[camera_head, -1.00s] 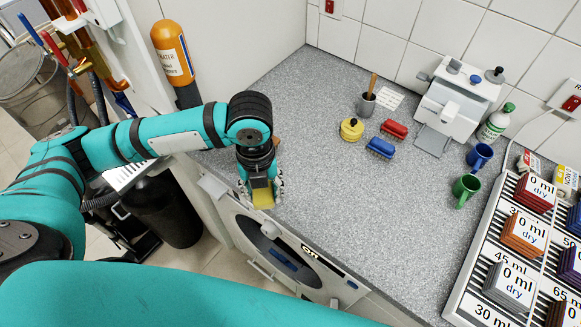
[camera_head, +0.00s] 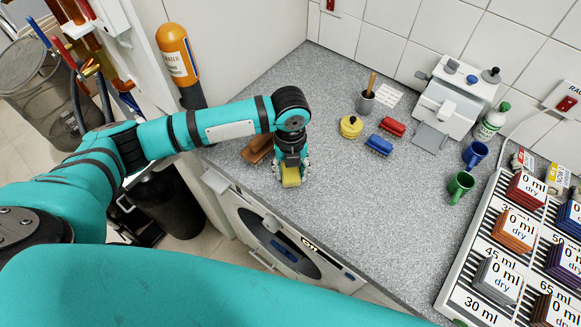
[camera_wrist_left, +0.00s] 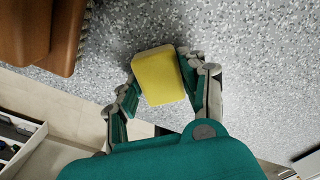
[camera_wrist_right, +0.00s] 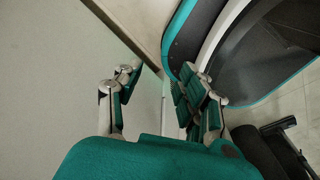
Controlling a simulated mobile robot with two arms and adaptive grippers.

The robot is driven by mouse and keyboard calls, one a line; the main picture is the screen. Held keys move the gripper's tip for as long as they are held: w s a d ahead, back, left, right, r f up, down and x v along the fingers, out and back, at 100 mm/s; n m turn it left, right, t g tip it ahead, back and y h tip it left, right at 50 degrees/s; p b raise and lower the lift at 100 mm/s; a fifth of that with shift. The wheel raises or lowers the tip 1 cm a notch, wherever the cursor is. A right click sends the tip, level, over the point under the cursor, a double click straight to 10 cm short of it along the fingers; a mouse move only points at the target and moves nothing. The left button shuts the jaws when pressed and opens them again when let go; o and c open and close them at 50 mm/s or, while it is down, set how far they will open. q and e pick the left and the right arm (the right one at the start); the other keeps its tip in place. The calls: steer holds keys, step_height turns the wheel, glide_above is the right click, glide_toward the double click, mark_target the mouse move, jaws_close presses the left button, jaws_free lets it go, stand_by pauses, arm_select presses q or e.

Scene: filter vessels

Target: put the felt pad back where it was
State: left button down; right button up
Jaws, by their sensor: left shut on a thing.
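My left gripper (camera_head: 291,170) is shut on a yellow pad (camera_head: 291,179), a rounded block that fits the felt pad. It holds the pad above the grey counter near its front edge; whether the pad touches the counter I cannot tell. In the left wrist view the pad (camera_wrist_left: 158,75) sits between both fingers. My right gripper (camera_wrist_right: 155,80) shows only in the right wrist view, its fingers apart with nothing between them.
A brown object (camera_head: 257,148) lies left of my left gripper. A labelled rack (camera_head: 455,277) with coloured stacks is at far right. The middle counter is clear.

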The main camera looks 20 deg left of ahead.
mark_target(291, 170)
arm_select(q)
steer(key=shift+f, duration=0.1)
steer(key=c, duration=0.7)
jaws_free()
step_height(291, 170, up, 12)
steer(key=shift+r+b, duration=0.1)
steer(key=shift+b, duration=1.15)
